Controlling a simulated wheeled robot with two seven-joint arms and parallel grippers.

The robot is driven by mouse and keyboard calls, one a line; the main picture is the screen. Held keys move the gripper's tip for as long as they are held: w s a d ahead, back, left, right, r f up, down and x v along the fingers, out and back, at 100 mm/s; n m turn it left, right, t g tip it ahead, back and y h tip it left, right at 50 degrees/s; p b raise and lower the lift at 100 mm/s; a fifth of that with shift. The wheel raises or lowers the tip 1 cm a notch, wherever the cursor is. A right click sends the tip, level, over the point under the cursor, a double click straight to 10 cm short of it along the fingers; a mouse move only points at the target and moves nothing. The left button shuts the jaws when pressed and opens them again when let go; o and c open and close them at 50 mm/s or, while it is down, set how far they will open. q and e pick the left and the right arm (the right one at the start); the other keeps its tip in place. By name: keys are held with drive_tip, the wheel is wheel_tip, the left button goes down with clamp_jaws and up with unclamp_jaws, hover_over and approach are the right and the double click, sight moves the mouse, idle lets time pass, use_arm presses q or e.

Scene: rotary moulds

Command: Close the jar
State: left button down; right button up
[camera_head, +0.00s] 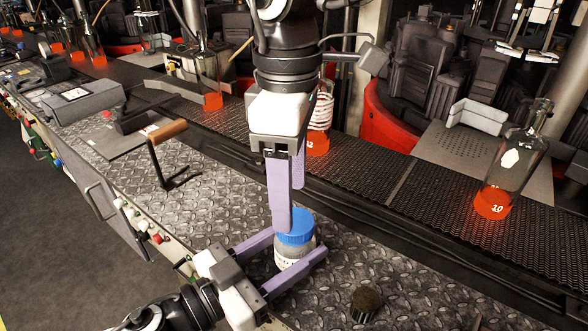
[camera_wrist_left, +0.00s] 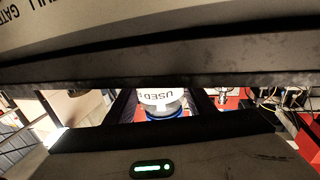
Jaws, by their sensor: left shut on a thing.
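A white jar (camera_head: 294,253) with a printed label stands upright on the metal plate bench, with a blue lid (camera_head: 298,228) on its top. I cannot tell how tightly the lid sits. My left gripper (camera_head: 300,262) reaches in level from the lower left, its lilac fingers on either side of the jar body and shut on it. In the left wrist view, the jar (camera_wrist_left: 162,97) shows upside down with the lid (camera_wrist_left: 163,114) below it. My right gripper (camera_head: 290,210) points down from above with its fingers apart. Its nearer finger overlaps the lid's left edge; contact is unclear.
A dark round knob (camera_head: 365,300) stands on the bench right of the jar. A wooden-handled lever (camera_head: 166,150) rises at the left. Behind runs a dark conveyor (camera_head: 380,180) carrying glowing orange-based bottles (camera_head: 505,175). The bench right of the jar is mostly clear.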

drive_tip(key=n, duration=0.5)
drive_tip(key=shift+s+a, duration=0.1)
drive_tip(key=shift+s, duration=0.15)
drive_tip(key=n, duration=0.5)
drive_tip(key=shift+s+a+r, duration=0.1)
drive_tip(key=shift+s, duration=0.05)
drive_tip(key=n, duration=0.5)
drive_tip(key=shift+s+r, duration=0.1)
drive_tip(key=n, duration=0.7)
drive_tip(key=shift+r, duration=0.25)
drive_tip(key=n, duration=0.4)
drive_tip(key=shift+r+n, duration=0.2)
drive_tip(key=shift+n, duration=0.1)
drive_tip(key=n, duration=0.7)
drive_tip(key=shift+r, duration=0.35)
drive_tip(key=n, duration=0.6)
drive_tip(key=shift+w+d+r+n, duration=0.3)
drive_tip(key=shift+w+d+r, duration=0.05)
drive_tip(key=n, duration=0.4)
drive_tip(key=shift+w+d+r+n, duration=0.2)
drive_tip(key=shift+w+r+n, duration=0.05)
drive_tip(key=shift+n, duration=0.05)
